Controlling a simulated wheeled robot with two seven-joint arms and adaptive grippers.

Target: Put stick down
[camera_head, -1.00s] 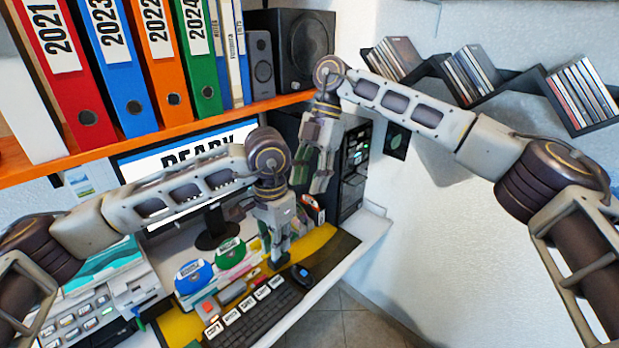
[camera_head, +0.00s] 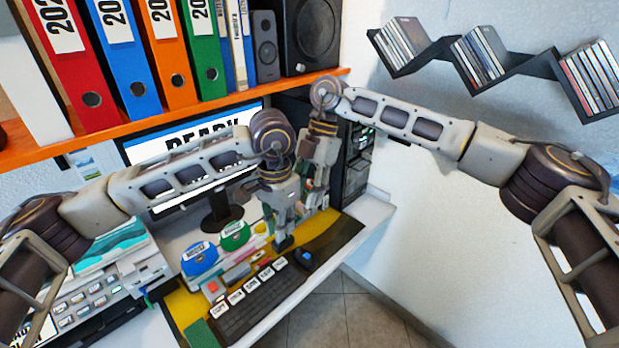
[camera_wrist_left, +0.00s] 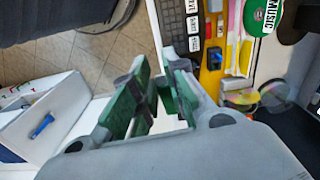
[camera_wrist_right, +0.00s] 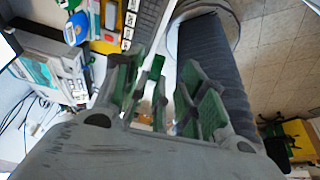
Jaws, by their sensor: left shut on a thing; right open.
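My left gripper (camera_head: 284,242) is low over the desk, beside the mouse (camera_head: 305,257) and the far right end of the keyboard (camera_head: 262,306). Its fingers are shut in the left wrist view (camera_wrist_left: 165,82), around something small and dark. I take this to be the stick, but the fingers hide most of it and its shape is unclear. My right gripper (camera_head: 317,203) is behind and to the right of the left one, partly hidden by it. In the right wrist view its fingers (camera_wrist_right: 168,92) are open, with nothing clear between them.
A blue disc (camera_head: 199,260) and a green disc (camera_head: 234,236) stand behind the keyboard. A monitor (camera_head: 222,210) and a black computer tower (camera_head: 358,165) are at the back. The orange binder shelf (camera_head: 150,118) hangs above. The desk's right edge drops to a tiled floor (camera_head: 330,310).

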